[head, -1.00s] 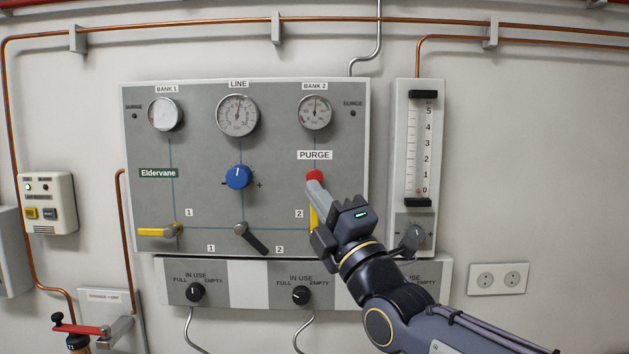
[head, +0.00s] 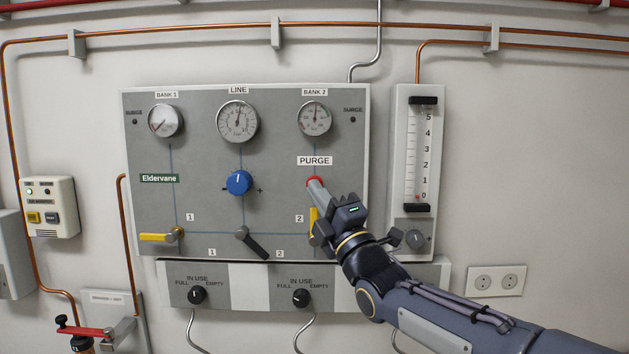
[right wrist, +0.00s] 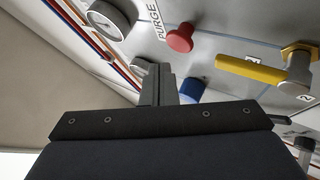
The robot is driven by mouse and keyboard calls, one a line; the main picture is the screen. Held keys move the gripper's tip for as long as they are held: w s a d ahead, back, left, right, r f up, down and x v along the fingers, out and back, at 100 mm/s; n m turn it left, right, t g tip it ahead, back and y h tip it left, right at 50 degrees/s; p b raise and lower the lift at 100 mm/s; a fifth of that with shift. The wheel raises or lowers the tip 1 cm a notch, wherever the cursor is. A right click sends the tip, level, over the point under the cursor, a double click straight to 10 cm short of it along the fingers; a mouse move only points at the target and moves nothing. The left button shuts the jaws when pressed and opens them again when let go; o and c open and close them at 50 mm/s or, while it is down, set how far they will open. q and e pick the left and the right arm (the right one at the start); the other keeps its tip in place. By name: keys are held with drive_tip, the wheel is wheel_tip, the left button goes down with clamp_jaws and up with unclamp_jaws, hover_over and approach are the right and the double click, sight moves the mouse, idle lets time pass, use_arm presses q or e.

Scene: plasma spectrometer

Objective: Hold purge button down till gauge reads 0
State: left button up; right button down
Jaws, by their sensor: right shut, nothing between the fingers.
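The red purge button (head: 314,181) sits below the PURGE label (head: 314,161) on the grey panel. My right gripper (head: 317,186) is shut and empty, its tip in front of the button and covering most of it in the head view. In the right wrist view the red button (right wrist: 180,38) shows whole, just beyond the fingertips (right wrist: 163,70), with a gap in the picture; contact is not evident. The BANK 2 gauge (head: 314,119) above has its needle roughly upright, off its low end; the exact reading is too small. My left gripper is not in view.
A yellow lever (head: 313,222) is just below the button, partly behind my gripper. A blue knob (head: 239,182) and a black lever (head: 252,243) are to the left. A flowmeter (head: 419,150) stands to the right. The LINE gauge (head: 237,121) needle points up.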

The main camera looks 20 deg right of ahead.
drive_tip(key=shift+w+d, duration=0.25)
drive_tip(key=shift+w, duration=0.25)
idle(1.8)
drive_tip(key=shift+w+d+b, duration=0.2)
drive_tip(key=shift+w+b, duration=0.2)
drive_tip(key=shift+w+d, duration=0.25)
drive_tip(key=shift+w, duration=0.25)
idle(2.1)
idle(1.9)
drive_tip(key=shift+s+a+b, duration=0.25)
drive_tip(key=shift+s+b, duration=0.2)
drive_tip(key=shift+b, duration=0.1)
drive_tip(key=shift+s+a+b, duration=0.2)
drive_tip(key=shift+s+b, duration=0.25)
drive_tip(key=shift+b, duration=0.1)
drive_tip(key=shift+f, duration=0.1)
